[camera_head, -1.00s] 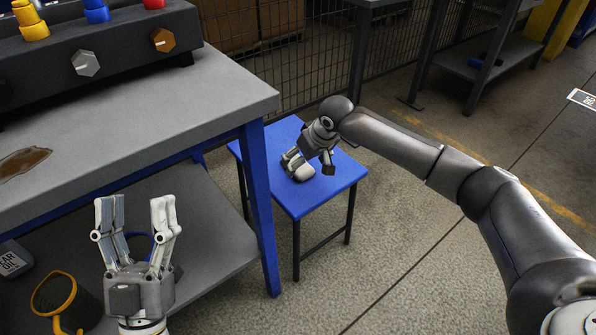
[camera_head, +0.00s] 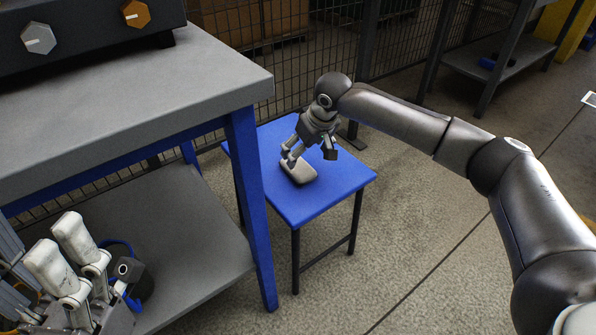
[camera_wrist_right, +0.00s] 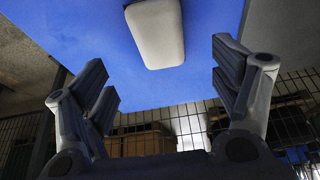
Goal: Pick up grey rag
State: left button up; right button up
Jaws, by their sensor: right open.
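The grey rag (camera_head: 300,173) looks like a folded, rounded pad lying flat on a blue-topped stool (camera_head: 340,182). It also shows in the right wrist view (camera_wrist_right: 156,35), at the top middle against the blue. My right gripper (camera_head: 309,156) is open and empty, tilted down just above the rag. In the wrist view its fingers (camera_wrist_right: 160,70) are spread wide, with the rag beyond the tips, roughly centred between them. The fingers hide part of the rag's far side in the head view. My left gripper (camera_head: 28,250) is at the lower left, partly cut off, fingers spread, with nothing seen between them.
A grey workbench (camera_head: 150,95) with blue legs stands left of the stool, a dark control box with knobs on top. A black and blue item (camera_head: 132,275) lies on its lower shelf (camera_head: 190,235). A wire mesh fence (camera_head: 300,70) runs behind the stool. Floor at right is clear.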

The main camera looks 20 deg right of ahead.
aim_at(299, 166)
jog(key=x, duration=0.2)
jog(key=shift+w+f+b, duration=0.15)
jog(key=shift+f+b, duration=0.2)
jog(key=shift+f, duration=0.05)
jog(key=b+x, duration=0.2)
jog(key=x, duration=0.2)
jog(key=shift+w+a+f, duration=0.1)
jog(key=shift+f, duration=0.35)
jog(key=shift+c, duration=0.3)
jog(key=c, duration=1)
jog(key=shift+c, duration=0.2)
